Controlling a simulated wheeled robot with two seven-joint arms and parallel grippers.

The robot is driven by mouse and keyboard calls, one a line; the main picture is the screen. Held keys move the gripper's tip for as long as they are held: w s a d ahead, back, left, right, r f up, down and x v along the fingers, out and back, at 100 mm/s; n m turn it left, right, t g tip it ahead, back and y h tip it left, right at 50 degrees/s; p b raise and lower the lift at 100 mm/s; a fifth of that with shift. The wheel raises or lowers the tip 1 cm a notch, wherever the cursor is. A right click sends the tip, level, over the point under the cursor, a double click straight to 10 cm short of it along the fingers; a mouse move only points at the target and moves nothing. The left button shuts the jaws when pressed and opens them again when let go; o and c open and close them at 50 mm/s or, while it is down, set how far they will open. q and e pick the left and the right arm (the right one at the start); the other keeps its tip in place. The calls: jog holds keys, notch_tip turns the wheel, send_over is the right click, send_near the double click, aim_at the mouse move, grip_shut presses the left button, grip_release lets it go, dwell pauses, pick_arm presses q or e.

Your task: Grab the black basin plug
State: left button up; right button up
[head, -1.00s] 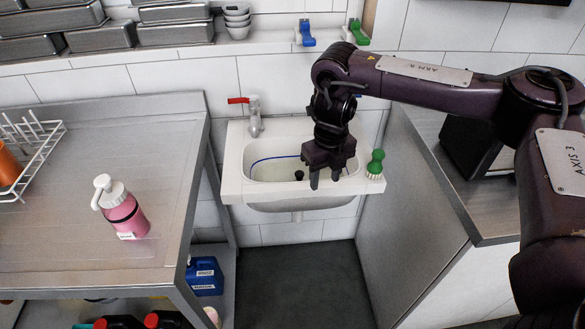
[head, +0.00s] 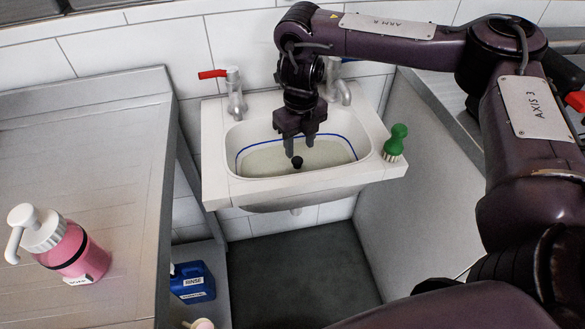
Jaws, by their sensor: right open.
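The black basin plug (head: 297,163) shows as a small dark knob in the white basin (head: 225,180), near its front inner side. A blue line runs around the inside of the basin wall. My right gripper (head: 299,147) points down into the basin, with its two fingers apart and empty. In the picture its fingertips are just above the plug, with the plug's top close to the fingertips. I cannot tell whether they touch it. My left gripper is not in view.
A red-levered tap (head: 235,95) stands at the basin's back left, and another tap (head: 340,85) is partly behind my arm. A green brush (head: 396,142) stands on the right rim. A steel counter (head: 80,180) with a pink pump bottle (head: 75,252) is at left.

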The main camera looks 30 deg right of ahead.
aim_at(298, 160)
jog(key=shift+w+f, duration=0.25)
jog(key=shift+f, duration=1.45)
notch_tip(298, 160, down, 5)
jog(key=shift+w, duration=0.1)
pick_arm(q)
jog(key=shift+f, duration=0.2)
pick_arm(e)
jog(key=shift+c, duration=0.4)
jog(key=c, duration=0.8)
jog(key=shift+r, duration=0.1)
